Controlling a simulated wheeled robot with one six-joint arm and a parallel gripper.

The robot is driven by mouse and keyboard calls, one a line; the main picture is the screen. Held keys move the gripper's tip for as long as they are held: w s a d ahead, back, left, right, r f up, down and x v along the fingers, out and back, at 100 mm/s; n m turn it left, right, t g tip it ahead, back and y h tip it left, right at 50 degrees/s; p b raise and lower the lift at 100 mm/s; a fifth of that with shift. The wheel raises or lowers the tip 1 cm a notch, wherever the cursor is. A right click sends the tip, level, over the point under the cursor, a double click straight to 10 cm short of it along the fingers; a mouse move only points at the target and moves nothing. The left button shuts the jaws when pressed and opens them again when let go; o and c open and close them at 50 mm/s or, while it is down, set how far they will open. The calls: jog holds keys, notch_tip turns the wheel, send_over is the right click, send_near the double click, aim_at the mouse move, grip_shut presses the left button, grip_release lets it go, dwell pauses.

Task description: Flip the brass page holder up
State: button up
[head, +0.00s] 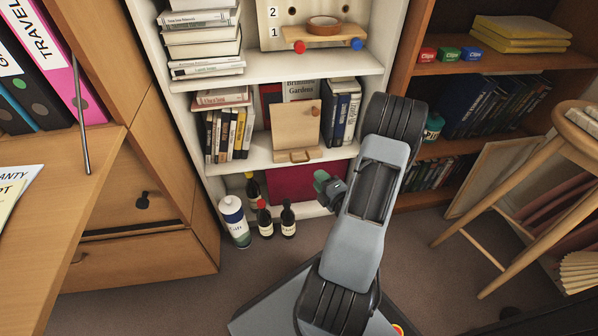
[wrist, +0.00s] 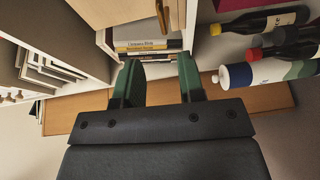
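A wooden book stand (head: 296,124) stands on the middle white shelf, leaning against books. In the wrist view a brownish bar or loop, likely the same holder (wrist: 162,18), shows at the top edge beside the pale wood of the stand (wrist: 105,9). My gripper (wrist: 160,68) has its two green fingers apart with nothing between them. In the head view my gripper (head: 326,188) is in front of and below the stand, apart from it.
Several bottles (head: 265,219) and a white glue-like bottle (head: 234,221) stand on the floor and low shelf, left of my gripper. Books (head: 229,133) flank the stand. A wooden stool (head: 535,180) stands at right, a desk (head: 65,185) at left.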

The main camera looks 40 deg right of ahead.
jog(key=shift+t, duration=0.4)
jog(key=w+b, duration=0.1)
jog(key=w, duration=0.3)
jog(key=w+b, duration=0.1)
jog(key=w, duration=0.3)
jog(key=w+d+b, duration=0.1)
jog(key=w, duration=0.3)
jog(key=shift+w+f, duration=0.35)
jog(key=shift+w, duration=0.05)
